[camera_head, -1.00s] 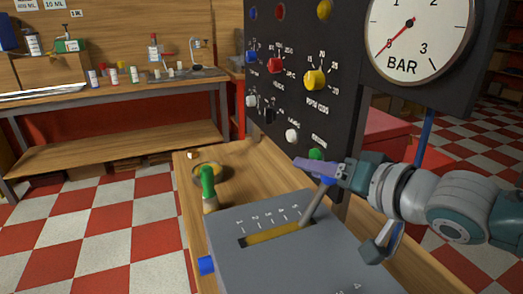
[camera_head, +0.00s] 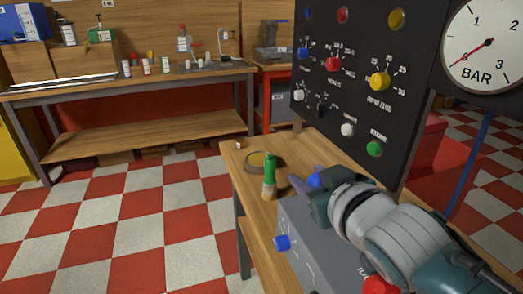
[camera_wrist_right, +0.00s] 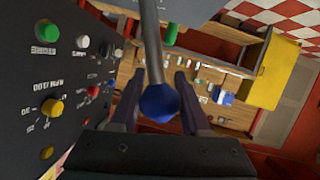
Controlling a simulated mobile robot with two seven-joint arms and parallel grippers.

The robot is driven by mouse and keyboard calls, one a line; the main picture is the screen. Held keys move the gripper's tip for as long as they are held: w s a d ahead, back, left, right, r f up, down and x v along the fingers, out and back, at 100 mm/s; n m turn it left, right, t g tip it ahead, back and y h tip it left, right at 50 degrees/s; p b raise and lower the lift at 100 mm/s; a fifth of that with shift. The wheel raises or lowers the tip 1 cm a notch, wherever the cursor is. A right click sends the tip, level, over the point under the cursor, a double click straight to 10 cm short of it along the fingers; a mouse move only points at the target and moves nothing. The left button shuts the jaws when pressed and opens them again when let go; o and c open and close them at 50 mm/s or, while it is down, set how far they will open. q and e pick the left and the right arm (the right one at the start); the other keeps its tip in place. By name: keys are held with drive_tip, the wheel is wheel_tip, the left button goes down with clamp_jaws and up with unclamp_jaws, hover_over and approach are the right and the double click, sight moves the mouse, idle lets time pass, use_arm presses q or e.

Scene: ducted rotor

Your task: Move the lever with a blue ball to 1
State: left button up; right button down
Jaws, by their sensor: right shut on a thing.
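The grey lever box (camera_head: 300,232) stands on the wooden bench; my right arm covers its slot and numbers in the head view. The lever's blue ball (camera_head: 314,180) shows beside the fingers of my right gripper (camera_head: 308,187), above the box's far left part. In the right wrist view, the blue ball (camera_wrist_right: 159,104) on its grey rod (camera_wrist_right: 151,45) sits between the two fingers of my right gripper (camera_wrist_right: 158,95), which is shut on it. Which number the lever stands at is hidden. My left gripper is not in view.
A green-handled tool (camera_head: 269,178) and a round dish (camera_head: 265,161) are on the bench just beyond the box. A black panel (camera_head: 340,125) with coloured knobs rises behind, with a pressure gauge (camera_head: 487,45) at right.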

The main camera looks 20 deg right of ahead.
drive_tip(key=shift+s+a+f+b, duration=0.1)
drive_tip(key=shift+a+f+b, duration=0.25)
drive_tip(key=shift+a, duration=0.25)
drive_tip(key=shift+s+a+f+b, duration=0.1)
drive_tip(key=shift+a+f+b, duration=0.1)
drive_tip(key=shift+a+f, duration=0.25)
drive_tip(key=shift+a+r, duration=0.1)
drive_tip(key=c, duration=0.7)
unclamp_jaws()
drive_tip(key=shift+w, duration=0.1)
drive_tip(key=shift+o, duration=0.2)
wheel_tip(320, 180, up, 20)
drive_tip(key=p, duration=0.5)
drive_tip(key=shift+p, duration=0.35)
